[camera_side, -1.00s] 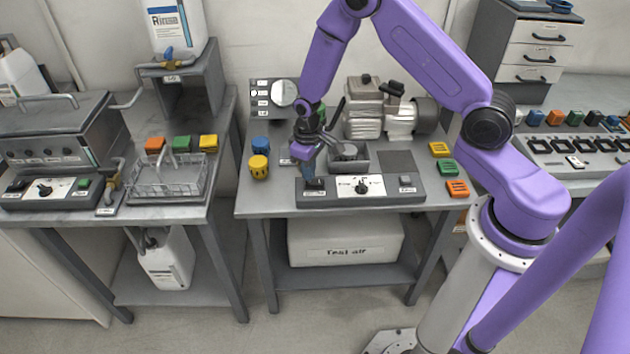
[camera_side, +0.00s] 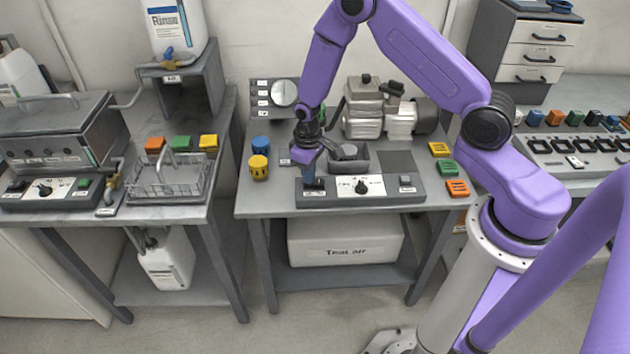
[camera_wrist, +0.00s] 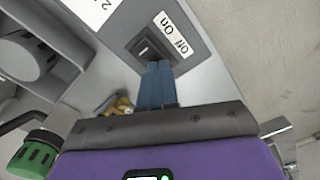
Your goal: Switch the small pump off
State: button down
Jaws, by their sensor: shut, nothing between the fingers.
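A grey metal pump (camera_side: 362,118) stands at the back of the middle table. A dark grey control panel (camera_side: 335,200) lies along that table's front, with a dial (camera_side: 362,187) in its middle. My gripper (camera_side: 312,184) points down at the panel's left end. In the wrist view its blue fingers (camera_wrist: 158,66) are together and empty, at the lower edge of a dark rocker switch (camera_wrist: 146,48). A white label (camera_wrist: 173,33) beside the switch reads "Off" and "On". I cannot tell whether the fingers touch the switch, or which way it is set.
A gauge panel (camera_side: 270,97) stands at the back left of the table. Yellow (camera_side: 259,167) and blue (camera_side: 261,144) knobs are left of my gripper. Coloured blocks (camera_side: 448,167) line the right edge.

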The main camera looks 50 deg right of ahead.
jog(key=shift+r, duration=3.5)
jog(key=s+a+r+n, duration=0.2)
jog(key=s+a+r, duration=0.3)
jog(key=s+r, duration=0.15)
jog(key=s+d+r+n, duration=0.1)
jog(key=s+r+n, duration=0.2)
jog(key=s, duration=0.9)
jog(key=s+d+r+n, duration=0.1)
jog(key=s+r+n, duration=0.3)
jog(key=s+r, duration=0.4)
jog(key=s, duration=0.4)
jog(key=shift+r+n, duration=0.15)
jog(key=shift+n, duration=0.15)
